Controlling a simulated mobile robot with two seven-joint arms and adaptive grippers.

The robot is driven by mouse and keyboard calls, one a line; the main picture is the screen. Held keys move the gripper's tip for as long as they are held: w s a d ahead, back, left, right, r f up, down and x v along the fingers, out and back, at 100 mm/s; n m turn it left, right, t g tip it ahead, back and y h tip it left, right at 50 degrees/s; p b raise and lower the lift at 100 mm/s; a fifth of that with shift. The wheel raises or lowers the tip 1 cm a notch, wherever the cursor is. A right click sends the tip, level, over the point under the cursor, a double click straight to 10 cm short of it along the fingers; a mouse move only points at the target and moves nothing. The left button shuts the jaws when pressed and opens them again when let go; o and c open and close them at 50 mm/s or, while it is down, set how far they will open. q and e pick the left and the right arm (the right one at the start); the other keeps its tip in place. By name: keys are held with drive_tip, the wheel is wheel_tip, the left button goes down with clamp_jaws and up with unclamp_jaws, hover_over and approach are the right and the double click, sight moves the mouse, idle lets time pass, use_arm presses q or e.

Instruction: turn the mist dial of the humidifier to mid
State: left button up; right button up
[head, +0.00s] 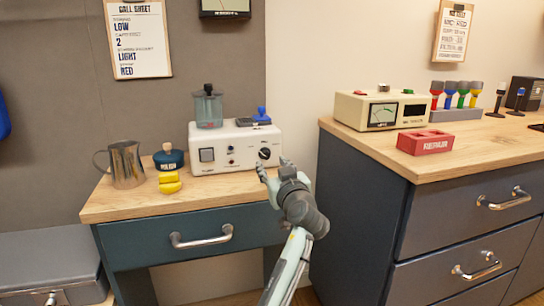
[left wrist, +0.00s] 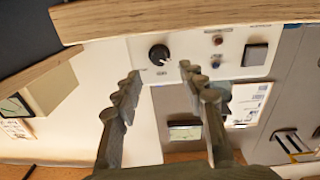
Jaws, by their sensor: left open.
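The humidifier (head: 222,146) is a white box with a clear tank (head: 208,108) on top, standing on the small wooden-topped cabinet. Its round black dial (head: 264,153) is at the right end of the front panel. In the left wrist view, which looks upside down, the dial (left wrist: 158,54) shows a pale pointer mark; its setting is too small to read. My left gripper (head: 274,169) is open and empty in front of the dial. In the left wrist view its fingertips (left wrist: 160,74) are spread to either side of the dial, apparently apart from it. My right gripper is out of view.
A square switch (head: 207,155) and small knobs share the panel. A metal pitcher (head: 126,164), a dark blue jar (head: 168,157) and yellow pieces (head: 169,183) stand to the left. A taller counter (head: 390,158) with a cream meter box (head: 379,110) rises to the right.

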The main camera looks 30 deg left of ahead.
sight(266, 156)
use_arm(q)
drive_tip(key=x, duration=0.4)
drive_tip(key=shift+p, duration=0.3)
drive_tip(key=shift+w+a, duration=0.3)
drive_tip(key=shift+a, duration=0.05)
drive_tip(key=shift+w+a, duration=0.25)
drive_tip(key=shift+c, duration=0.8)
clamp_jaws()
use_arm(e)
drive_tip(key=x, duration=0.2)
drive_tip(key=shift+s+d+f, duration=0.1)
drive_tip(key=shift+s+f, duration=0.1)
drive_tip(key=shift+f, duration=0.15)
